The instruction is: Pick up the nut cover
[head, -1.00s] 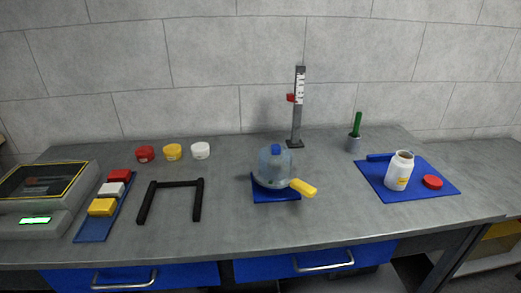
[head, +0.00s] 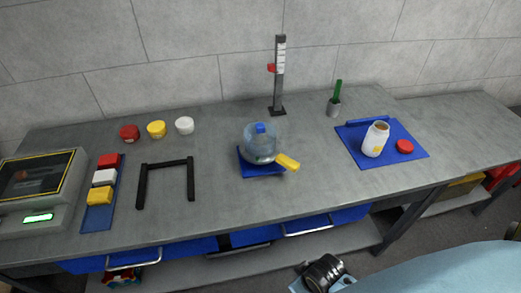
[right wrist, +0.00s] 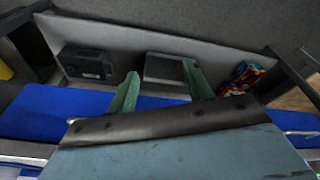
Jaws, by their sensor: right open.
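A clear dome-shaped cover with a blue knob (head: 261,143) sits on a small blue mat (head: 250,168) mid-bench; it is the thing that most looks like the nut cover. A yellow handle (head: 288,162) sticks out at its lower right; what it joins is unclear. My right gripper (right wrist: 160,70) shows in the right wrist view, its two green fingers apart with nothing between them. It faces the space under the bench, away from the cover. My left gripper is not in view.
A black frame (head: 166,163) stands left of the cover, a post with a scale (head: 279,75) behind it. A white jar (head: 375,139) and red lid (head: 404,146) rest on a blue mat at right. Below, a lower shelf holds a black box (right wrist: 88,63).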

